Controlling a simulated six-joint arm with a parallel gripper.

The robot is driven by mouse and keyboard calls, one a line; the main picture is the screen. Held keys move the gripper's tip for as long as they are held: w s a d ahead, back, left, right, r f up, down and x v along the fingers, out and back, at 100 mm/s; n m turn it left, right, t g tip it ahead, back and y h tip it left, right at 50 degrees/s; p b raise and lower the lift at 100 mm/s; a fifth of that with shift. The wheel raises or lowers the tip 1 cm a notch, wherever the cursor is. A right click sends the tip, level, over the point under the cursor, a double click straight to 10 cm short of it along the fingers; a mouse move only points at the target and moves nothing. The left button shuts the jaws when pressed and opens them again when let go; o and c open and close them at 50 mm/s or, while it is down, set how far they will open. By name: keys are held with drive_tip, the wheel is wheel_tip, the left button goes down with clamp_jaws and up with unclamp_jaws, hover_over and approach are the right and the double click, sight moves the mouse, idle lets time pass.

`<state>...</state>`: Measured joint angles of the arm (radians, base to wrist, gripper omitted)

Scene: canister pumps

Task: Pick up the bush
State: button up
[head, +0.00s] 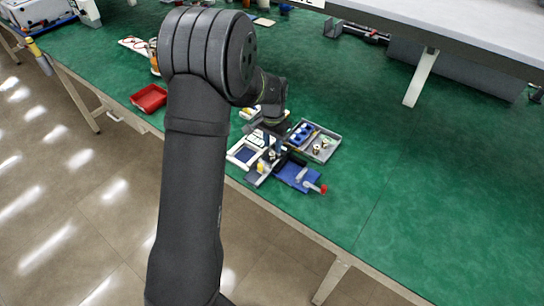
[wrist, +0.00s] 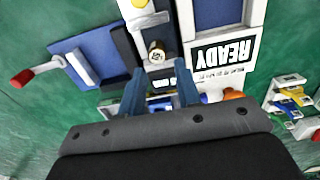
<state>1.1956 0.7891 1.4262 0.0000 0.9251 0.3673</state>
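A small round brass-and-steel part (wrist: 157,52), which looks like the bush, sits on a white and black fixture just beyond my fingertips in the wrist view. My gripper (wrist: 161,82) has two blue fingers spread apart with nothing between them. They point at the fixture, short of the round part and apart from it. In the head view my gripper (head: 272,128) hangs over the group of fixtures, and my arm hides part of the area. I cannot make out this round part there.
A grey tray (head: 334,150) with small parts stands right of the fixtures. A blue plate with a red-knobbed lever (wrist: 22,77) lies at the left in the wrist view. A white READY panel (wrist: 222,54) stands at right. A red bin (head: 149,98) is farther left. Green tabletop is clear at right.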

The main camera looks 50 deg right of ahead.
sight(272, 154)
drive_tip(key=f, duration=0.4)
drive_tip(key=shift+s+a, duration=0.1)
drive_tip(key=shift+a, duration=0.3)
clamp_jaws()
